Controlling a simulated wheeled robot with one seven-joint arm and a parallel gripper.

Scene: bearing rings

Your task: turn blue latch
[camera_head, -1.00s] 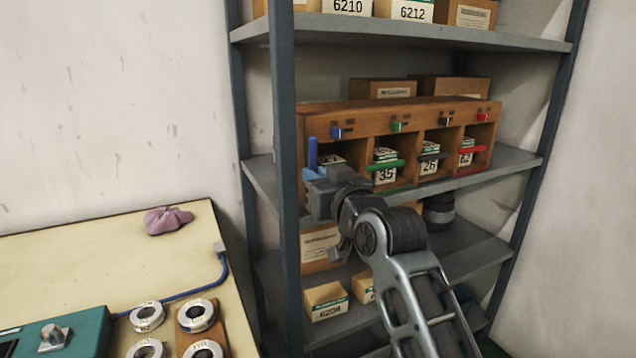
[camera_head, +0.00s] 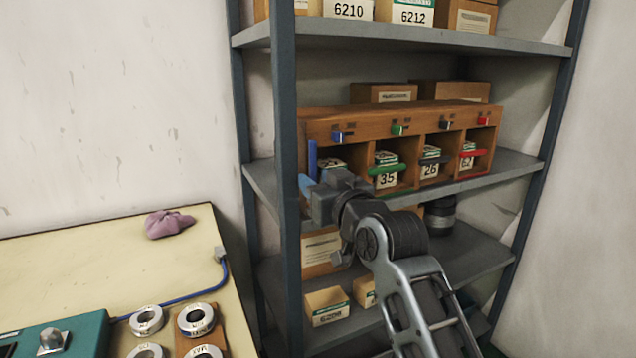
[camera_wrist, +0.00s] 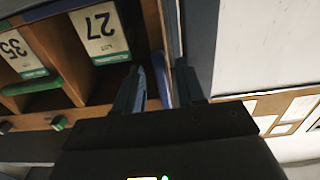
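The blue latch (camera_head: 312,157) is a narrow blue bar standing upright at the left side of the first compartment of a wooden rack (camera_head: 375,121). My gripper (camera_head: 308,184) is in front of its lower part, which is hidden in the head view. In the wrist view my gripper (camera_wrist: 159,88) is open, with one finger on each side of the blue latch (camera_wrist: 161,78). The fingers look apart from each other; contact with the bar cannot be told. A box marked 27 (camera_wrist: 100,30) sits in the compartment beside the latch.
Green (camera_head: 386,170), black and red bars lie level across the other compartments. A small blue knob (camera_head: 341,136) is on the rack's top board. The shelf's upright post (camera_head: 286,150) stands close left of my gripper. A workbench (camera_head: 90,245) is at the left.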

